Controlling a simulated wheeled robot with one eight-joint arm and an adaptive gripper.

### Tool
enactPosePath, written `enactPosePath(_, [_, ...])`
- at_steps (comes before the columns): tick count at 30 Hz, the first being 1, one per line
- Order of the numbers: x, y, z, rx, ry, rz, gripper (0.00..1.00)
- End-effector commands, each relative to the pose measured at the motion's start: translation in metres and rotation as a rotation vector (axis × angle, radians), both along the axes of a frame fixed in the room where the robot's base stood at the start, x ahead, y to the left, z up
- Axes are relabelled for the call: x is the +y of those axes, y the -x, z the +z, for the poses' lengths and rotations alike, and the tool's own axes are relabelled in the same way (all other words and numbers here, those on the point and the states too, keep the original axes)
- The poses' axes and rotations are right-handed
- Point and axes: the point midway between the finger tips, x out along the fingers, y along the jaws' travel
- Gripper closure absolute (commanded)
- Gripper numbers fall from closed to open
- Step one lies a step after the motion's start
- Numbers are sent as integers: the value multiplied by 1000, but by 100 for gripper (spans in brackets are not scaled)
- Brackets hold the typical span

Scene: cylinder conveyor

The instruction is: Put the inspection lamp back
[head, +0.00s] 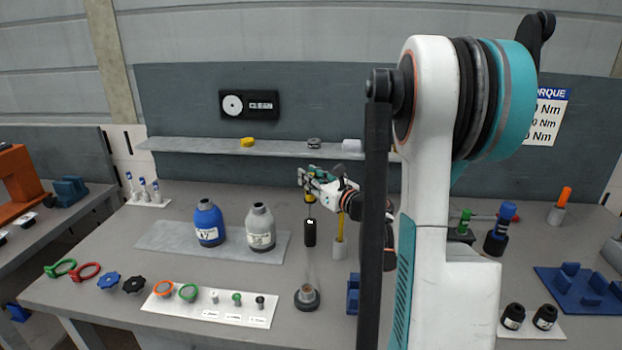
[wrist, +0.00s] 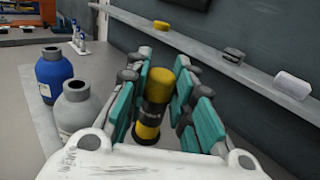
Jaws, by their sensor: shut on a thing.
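My gripper (head: 309,188) is shut on a yellow and black cylinder, which I take to be the inspection lamp (head: 310,232). In the wrist view the lamp (wrist: 157,88) shows a yellow top, a black band and a yellow band between the teal and grey fingers (wrist: 160,95).
A blue bottle (head: 208,222) and a grey bottle (head: 260,228) stand on a mat to the left. A yellow stick in a grey holder (head: 340,246) stands close right of the lamp. A white strip (head: 210,308) with small parts lies in front. A wall shelf (head: 280,148) runs behind.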

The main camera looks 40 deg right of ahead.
Motion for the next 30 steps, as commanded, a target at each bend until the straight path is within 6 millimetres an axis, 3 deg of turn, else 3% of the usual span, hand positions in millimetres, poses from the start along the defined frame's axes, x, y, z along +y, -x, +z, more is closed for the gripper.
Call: enactPosePath(30, [0, 0, -24, 0, 0, 0, 100])
